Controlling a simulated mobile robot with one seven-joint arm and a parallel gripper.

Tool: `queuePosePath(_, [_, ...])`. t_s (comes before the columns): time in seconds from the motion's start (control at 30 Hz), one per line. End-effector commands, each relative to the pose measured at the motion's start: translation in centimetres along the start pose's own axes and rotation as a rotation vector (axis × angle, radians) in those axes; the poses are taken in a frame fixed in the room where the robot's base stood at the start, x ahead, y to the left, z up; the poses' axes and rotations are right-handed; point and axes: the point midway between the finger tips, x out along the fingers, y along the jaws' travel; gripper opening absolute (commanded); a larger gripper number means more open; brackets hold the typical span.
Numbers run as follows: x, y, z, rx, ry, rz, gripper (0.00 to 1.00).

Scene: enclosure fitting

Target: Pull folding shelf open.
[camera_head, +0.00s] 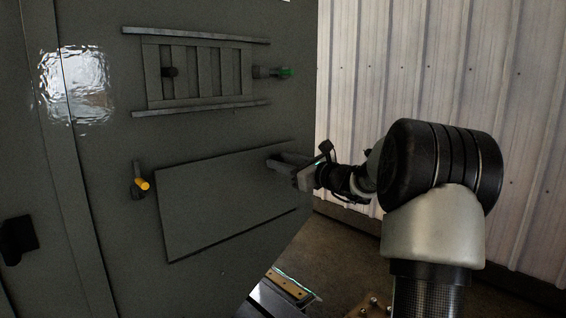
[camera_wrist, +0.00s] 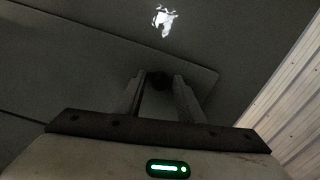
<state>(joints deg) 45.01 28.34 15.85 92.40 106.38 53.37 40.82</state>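The folding shelf (camera_head: 225,206) is a flat dark grey-green panel lying against the front of the enclosure, below a slatted frame. It looks closed flat. In the wrist view the shelf (camera_wrist: 110,62) runs across the picture, with its corner at the right. My gripper (camera_head: 272,160) is at the shelf's upper right corner. In the wrist view my gripper (camera_wrist: 158,76) has its two fingers apart, with a dark round knob (camera_wrist: 158,81) between the tips. I cannot tell whether the fingers touch the knob.
Above the shelf is a slatted frame (camera_head: 197,76) between two rails, with a green-tipped part (camera_head: 284,72) at its right. A yellow-tipped handle (camera_head: 142,184) is left of the shelf. A black latch (camera_head: 18,239) is at far left. A corrugated wall (camera_head: 440,60) stands at the right.

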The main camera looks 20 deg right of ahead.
Motion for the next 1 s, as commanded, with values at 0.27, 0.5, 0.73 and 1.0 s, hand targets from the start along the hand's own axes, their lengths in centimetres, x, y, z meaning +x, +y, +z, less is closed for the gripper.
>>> queuePosePath(0.27, [0.0, 0.0, 0.0, 0.0, 0.0, 0.0, 0.0])
queuePosePath(0.5, [-0.2, 0.0, -0.2, 0.0, -0.006, -0.002, 0.0])
queuePosePath(0.73, [-1.6, 0.2, -1.3, 0.0, -0.071, -0.015, 0.0])
queuePosePath(1.0, [-5.2, 0.6, -3.4, 0.0, -0.254, -0.053, 0.0])
